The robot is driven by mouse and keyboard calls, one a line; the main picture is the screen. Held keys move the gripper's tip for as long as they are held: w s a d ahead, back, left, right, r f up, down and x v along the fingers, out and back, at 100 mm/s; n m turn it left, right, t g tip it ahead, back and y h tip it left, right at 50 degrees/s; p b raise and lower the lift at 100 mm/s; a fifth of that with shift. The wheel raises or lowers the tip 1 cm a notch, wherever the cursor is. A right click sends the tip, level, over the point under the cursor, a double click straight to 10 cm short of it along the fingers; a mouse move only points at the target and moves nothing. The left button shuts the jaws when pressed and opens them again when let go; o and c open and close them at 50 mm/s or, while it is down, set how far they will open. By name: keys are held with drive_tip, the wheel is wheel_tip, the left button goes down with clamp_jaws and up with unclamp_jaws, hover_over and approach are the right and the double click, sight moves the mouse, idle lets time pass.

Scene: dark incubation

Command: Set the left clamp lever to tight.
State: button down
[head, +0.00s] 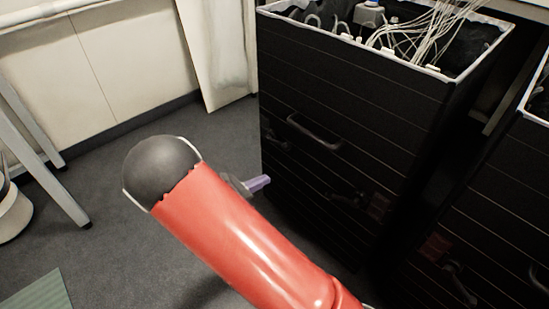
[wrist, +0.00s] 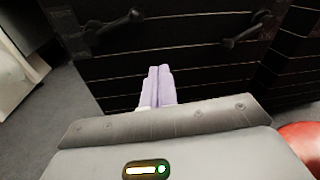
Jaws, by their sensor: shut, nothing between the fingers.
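A black slatted box has two dark clamp levers on its front. The left clamp lever (head: 275,139) is small and dim near the box's left edge in the head view. In the wrist view the left clamp lever (wrist: 112,27) slants, its right end higher. The right clamp lever (head: 347,199) sits lower right in the head view; it also shows in the wrist view (wrist: 245,32). My gripper (head: 262,183) has pale purple fingers, shut and empty, in front of the box's left side. In the wrist view its fingertips (wrist: 159,70) appear below and between the levers, apart from both.
The box's white-rimmed top (head: 366,47) is open, with cables and fittings inside. A dark handle (head: 314,132) juts from its front. A second black box (head: 490,215) stands at right. A grey table leg (head: 40,150) stands at left; grey floor (head: 110,220) lies between.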

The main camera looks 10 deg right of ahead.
sight(279, 144)
drive_tip(key=w+d+r+n+t, duration=0.1)
drive_tip(key=w+d+n+t, duration=0.2)
drive_tip(key=w+d, duration=0.3)
drive_tip(key=shift+w+r, duration=0.35)
drive_tip(key=shift+w, duration=0.55)
drive_tip(key=r+p, duration=0.1)
drive_tip(key=p, duration=0.1)
drive_tip(key=r+n+p, duration=0.1)
drive_tip(key=p, duration=0.1)
drive_tip(key=shift+w+r, duration=0.1)
drive_tip(key=shift+w, duration=0.2)
drive_tip(key=shift+r, duration=0.1)
